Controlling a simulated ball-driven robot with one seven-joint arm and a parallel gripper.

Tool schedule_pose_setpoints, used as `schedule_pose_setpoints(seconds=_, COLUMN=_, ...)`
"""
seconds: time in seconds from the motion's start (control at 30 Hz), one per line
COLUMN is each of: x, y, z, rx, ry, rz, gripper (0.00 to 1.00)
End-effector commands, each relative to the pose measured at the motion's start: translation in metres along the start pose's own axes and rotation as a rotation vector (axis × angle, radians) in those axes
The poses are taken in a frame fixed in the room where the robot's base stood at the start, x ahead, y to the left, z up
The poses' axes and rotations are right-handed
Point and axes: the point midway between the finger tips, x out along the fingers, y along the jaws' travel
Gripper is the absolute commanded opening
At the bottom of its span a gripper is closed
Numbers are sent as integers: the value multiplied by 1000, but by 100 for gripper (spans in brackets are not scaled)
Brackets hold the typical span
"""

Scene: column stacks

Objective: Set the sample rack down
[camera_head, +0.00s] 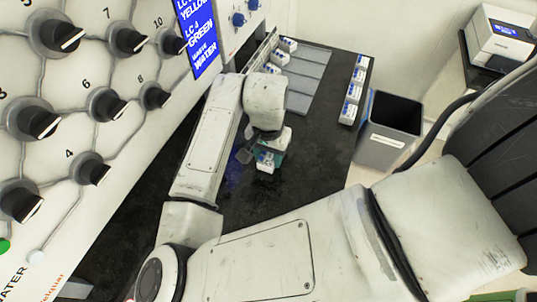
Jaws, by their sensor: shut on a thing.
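The sample rack (265,163) is a small block with a white, blue-marked face and a teal part behind it. It is at the middle of the head view, just below my gripper (262,150). My gripper is shut on the rack and points down over the dark counter (308,150). The wrist and hand hide most of the rack's top and the fingertips. I cannot tell whether its base touches the counter or hangs slightly above it.
A panel with several black knobs (128,41) stands along the left. Small white-and-blue blocks (355,75) line the counter's right edge, others (288,44) stand at the back beside grey strips (305,72). A grey bin (388,145) stands off the right edge. The counter right of my gripper is clear.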

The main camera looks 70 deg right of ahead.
Motion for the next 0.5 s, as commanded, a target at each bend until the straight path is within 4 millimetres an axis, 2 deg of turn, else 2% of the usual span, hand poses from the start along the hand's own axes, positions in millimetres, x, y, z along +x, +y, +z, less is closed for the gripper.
schedule_pose_setpoints(seconds=0.07, x=6, y=0, z=0, rx=-1, ry=-1, rz=0, gripper=13)
schedule_pose_setpoints(seconds=0.43, x=11, y=0, z=0, rx=-1, ry=0, rz=-1, gripper=13)
schedule_pose_setpoints(seconds=0.47, x=10, y=0, z=0, rx=-1, ry=0, rz=-1, gripper=47)
schedule_pose_setpoints(seconds=0.5, x=9, y=0, z=0, rx=-1, ry=0, rz=-1, gripper=51)
